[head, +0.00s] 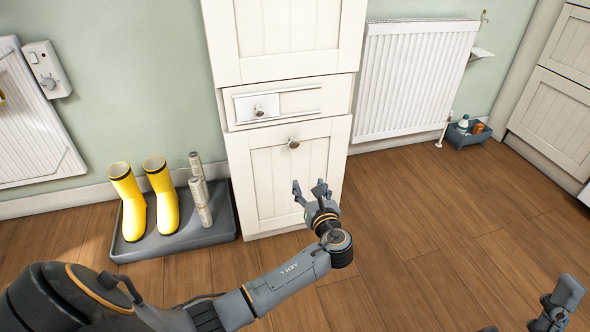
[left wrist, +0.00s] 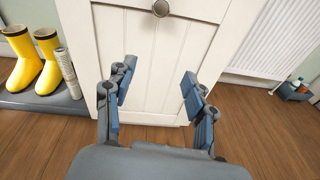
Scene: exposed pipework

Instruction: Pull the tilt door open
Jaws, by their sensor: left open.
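The tilt door (head: 288,175) is the cream lower panel of a tall cabinet, and it looks closed. A round metal knob (head: 293,143) sits near its top edge. My left gripper (head: 310,187) is open and empty in front of the door, lower than the knob. In the left wrist view, the fingers of my left gripper (left wrist: 158,92) are spread apart before the door (left wrist: 150,60), with the knob (left wrist: 160,8) at the top edge of the picture. My right gripper (head: 560,305) is at the bottom right, far from the door; its fingers are too unclear to judge.
Yellow boots (head: 162,195) stand on a grey tray (head: 205,237) to the left. A white radiator (head: 412,80) and a small grey caddy (head: 468,138) are to the right. The wooden floor in front is clear.

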